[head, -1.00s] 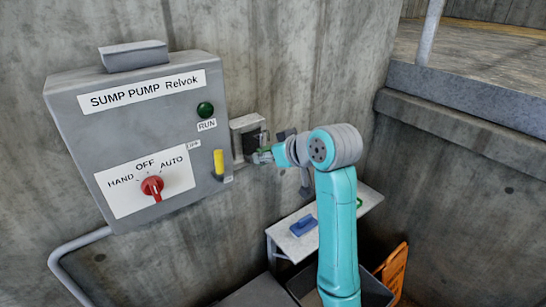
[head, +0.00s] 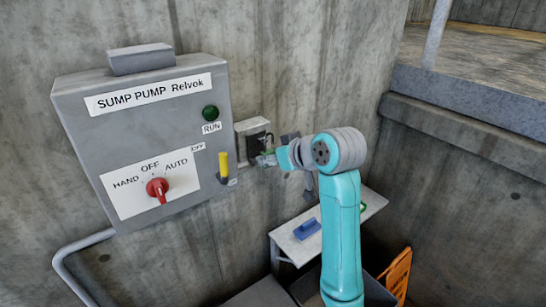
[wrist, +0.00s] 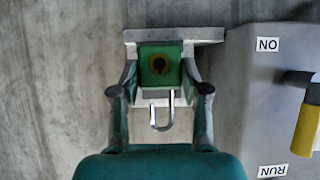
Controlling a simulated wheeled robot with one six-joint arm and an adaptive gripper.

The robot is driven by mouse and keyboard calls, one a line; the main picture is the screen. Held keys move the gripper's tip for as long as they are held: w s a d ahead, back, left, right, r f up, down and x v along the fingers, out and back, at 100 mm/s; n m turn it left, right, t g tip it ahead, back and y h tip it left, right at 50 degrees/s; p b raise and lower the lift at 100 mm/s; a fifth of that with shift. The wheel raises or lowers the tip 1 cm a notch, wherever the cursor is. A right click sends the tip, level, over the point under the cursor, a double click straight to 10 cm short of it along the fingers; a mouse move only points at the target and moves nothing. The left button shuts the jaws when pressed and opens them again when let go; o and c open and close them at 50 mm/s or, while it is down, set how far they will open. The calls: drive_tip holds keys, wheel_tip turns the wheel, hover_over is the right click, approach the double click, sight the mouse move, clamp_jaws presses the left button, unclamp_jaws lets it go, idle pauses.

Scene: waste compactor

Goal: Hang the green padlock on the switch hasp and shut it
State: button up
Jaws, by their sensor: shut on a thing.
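The green padlock (wrist: 160,58) is held between the two fingers of my gripper (wrist: 160,72), its round keyhole facing the wrist camera. Its silver shackle (wrist: 161,128) points down in the wrist view, with one leg end free of the body, so it looks open. In the head view, my gripper (head: 268,158) is at the small wall box, right of the switch; the padlock there is small and mostly hidden. The switch's yellow lever (head: 223,163) is on the panel's right side; it also shows at the wrist view's right edge (wrist: 307,130). A grey tab (head: 229,182) below it may be the hasp.
The grey pump panel (head: 85,125) with a red knob (head: 157,188) fills the left. The small wall box (head: 243,130) is directly behind my gripper. A shelf (head: 285,240) with a blue object (head: 307,229) lies below. An orange sign (head: 396,272) leans at lower right.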

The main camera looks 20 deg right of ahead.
drive_tip(key=shift+w+a, duration=0.2)
drive_tip(key=shift+w, duration=0.45)
drive_tip(key=shift+w+a, duration=0.25)
drive_tip(key=shift+w, duration=0.45)
drive_tip(key=shift+w+a, duration=0.2)
drive_tip(key=shift+w, duration=0.45)
idle(0.8)
drive_tip(key=shift+f, duration=0.2)
idle(0.5)
drive_tip(key=o, duration=1.1)
drive_tip(key=shift+c, duration=0.4)
drive_tip(key=shift+v, duration=3.55)
drive_tip(key=shift+f, duration=0.1)
